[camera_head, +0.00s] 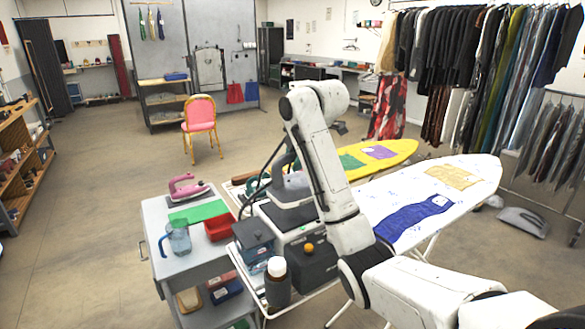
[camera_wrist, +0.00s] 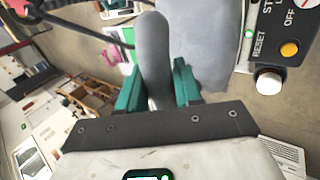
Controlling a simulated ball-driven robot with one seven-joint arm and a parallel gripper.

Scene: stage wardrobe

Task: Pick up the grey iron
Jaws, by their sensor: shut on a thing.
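The grey iron (camera_head: 291,187) shows in the head view at the grey steam station, partly behind my white arm. I cannot tell whether its sole touches the station. In the wrist view the iron's rounded grey handle (camera_wrist: 155,45) stands between the green fingers of my gripper (camera_wrist: 158,86), with the wider grey body (camera_wrist: 208,45) beside it. My gripper is shut on the handle.
A pink iron (camera_head: 186,188), a green mat (camera_head: 199,212), a red tray (camera_head: 219,228) and a blue jug (camera_head: 176,239) stand on the left cart. A dark control box (camera_head: 312,268) is close to the iron. An ironing board (camera_head: 470,187) spreads right. Open floor lies left.

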